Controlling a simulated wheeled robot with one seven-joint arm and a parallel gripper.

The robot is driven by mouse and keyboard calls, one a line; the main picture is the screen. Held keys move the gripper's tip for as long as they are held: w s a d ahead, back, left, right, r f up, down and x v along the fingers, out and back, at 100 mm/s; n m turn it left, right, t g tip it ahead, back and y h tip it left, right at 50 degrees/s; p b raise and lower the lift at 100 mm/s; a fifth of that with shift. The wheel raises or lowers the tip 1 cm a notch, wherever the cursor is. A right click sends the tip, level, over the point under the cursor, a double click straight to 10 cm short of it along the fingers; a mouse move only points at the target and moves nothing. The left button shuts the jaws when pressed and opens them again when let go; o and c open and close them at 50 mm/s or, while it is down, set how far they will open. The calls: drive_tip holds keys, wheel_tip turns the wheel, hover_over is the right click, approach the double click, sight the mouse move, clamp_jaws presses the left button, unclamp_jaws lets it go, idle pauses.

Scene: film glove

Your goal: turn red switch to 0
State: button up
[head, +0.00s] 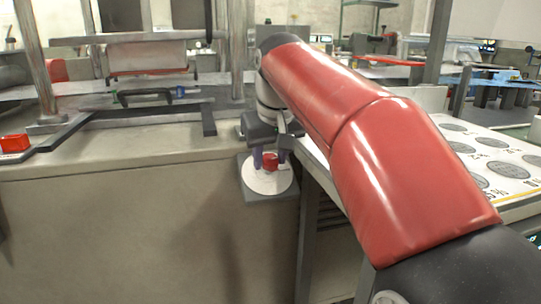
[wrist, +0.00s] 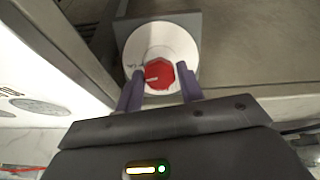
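The red switch (wrist: 158,74) is a round red knob with a pale line on it, at the centre of a white disc (wrist: 182,42) on a grey plate. In the wrist view the line points left, towards small marks on the disc. My gripper (wrist: 160,86) is open, its two purple fingers either side of the knob's lower part, with gaps showing; I cannot tell if they touch it. In the head view the red switch (head: 270,160) is partly hidden behind my gripper (head: 270,158), and the white disc (head: 266,184) shows below.
The grey plate (head: 254,196) is on the front of a concrete counter (head: 120,200). A table with round discs (head: 492,165) stands close on the right. A red object (head: 14,143) lies on the counter at the far left. My red arm covers the middle right.

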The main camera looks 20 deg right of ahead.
drive_tip(key=c, duration=0.5)
drive_tip(key=shift+n, duration=0.5)
drive_tip(key=shift+r+n+p, duration=0.1)
drive_tip(key=shift+n+p, duration=0.65)
drive_tip(key=shift+n, duration=0.25)
drive_tip(key=n+p, duration=0.1)
drive_tip(key=n, duration=0.2)
drive_tip(key=shift+h, duration=0.4)
drive_tip(key=n+p, duration=0.1)
drive_tip(key=n, duration=0.4)
drive_tip(key=shift+s+a+n+t, duration=0.1)
drive_tip(key=shift+a+n+t, duration=0.05)
drive_tip(key=shift+n+t, duration=0.25)
drive_tip(key=n+p, duration=0.1)
drive_tip(key=n, duration=0.3)
drive_tip(key=shift+f+t, duration=0.2)
drive_tip(key=shift+t, duration=0.1)
drive_tip(key=shift+n, duration=0.3)
